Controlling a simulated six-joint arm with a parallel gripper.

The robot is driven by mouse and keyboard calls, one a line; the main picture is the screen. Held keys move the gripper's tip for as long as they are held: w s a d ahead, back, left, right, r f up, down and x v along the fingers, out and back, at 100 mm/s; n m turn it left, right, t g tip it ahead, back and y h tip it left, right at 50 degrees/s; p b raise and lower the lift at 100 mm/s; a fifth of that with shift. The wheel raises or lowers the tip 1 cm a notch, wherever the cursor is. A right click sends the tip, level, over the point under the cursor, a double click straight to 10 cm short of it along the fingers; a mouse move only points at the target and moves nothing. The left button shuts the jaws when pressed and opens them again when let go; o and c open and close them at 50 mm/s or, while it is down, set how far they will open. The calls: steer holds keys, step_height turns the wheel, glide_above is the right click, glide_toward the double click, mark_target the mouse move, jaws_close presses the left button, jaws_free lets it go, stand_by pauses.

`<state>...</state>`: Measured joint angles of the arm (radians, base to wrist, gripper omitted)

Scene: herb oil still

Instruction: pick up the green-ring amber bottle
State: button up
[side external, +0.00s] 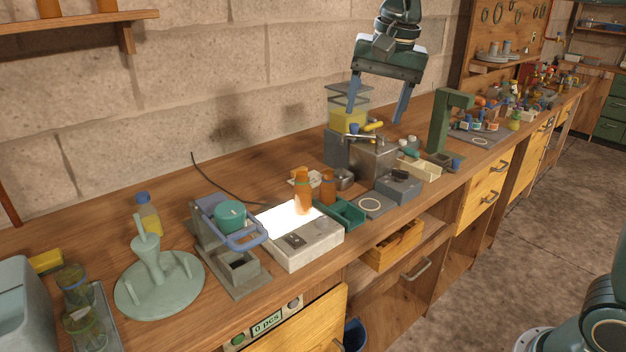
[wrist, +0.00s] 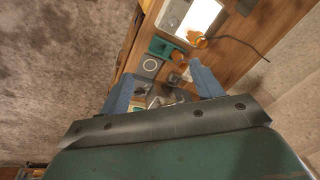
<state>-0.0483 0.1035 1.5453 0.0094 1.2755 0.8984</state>
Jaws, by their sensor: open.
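Two amber bottles stand on the bench in the side view. One (side external: 303,190) is on the lit white panel, and the other (side external: 328,188) is just right of it. In the wrist view they show as one amber bottle (wrist: 197,41) at the panel and another (wrist: 179,57) nearer. I cannot make out a green ring on either. My gripper (side external: 374,119) is open and empty, high above the bench, to the right of and above both bottles. Its two blue fingers also show spread apart in the wrist view (wrist: 161,70).
A light box (side external: 303,246) holds the lit panel. A green tray (side external: 343,214) and a grey plate with a pale ring (side external: 370,205) lie beside the bottles. A metal block (side external: 374,161) and a yellow-filled clear container (side external: 348,119) stand below my gripper. A green post (side external: 439,128) rises to the right.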

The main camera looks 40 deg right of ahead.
steer(key=w+a+f+m+g, duration=0.1)
steer(key=w+f+m, duration=0.25)
steer(key=w, duration=0.55)
steer(key=m+g, duration=0.1)
steer(key=m, duration=0.3)
glide_above(302, 190)
steer(key=w+d, duration=0.2)
step_height(302, 190, down, 7)
steer(key=shift+s+a+r+m, duration=0.1)
steer(key=shift+s+a+m, duration=0.05)
steer(key=shift+a+m, duration=0.1)
steer(key=shift+f, duration=4.25)
steer(key=shift+f, duration=0.1)
steer(key=shift+s+a+f, duration=0.1)
steer(key=shift+f, duration=2.4)
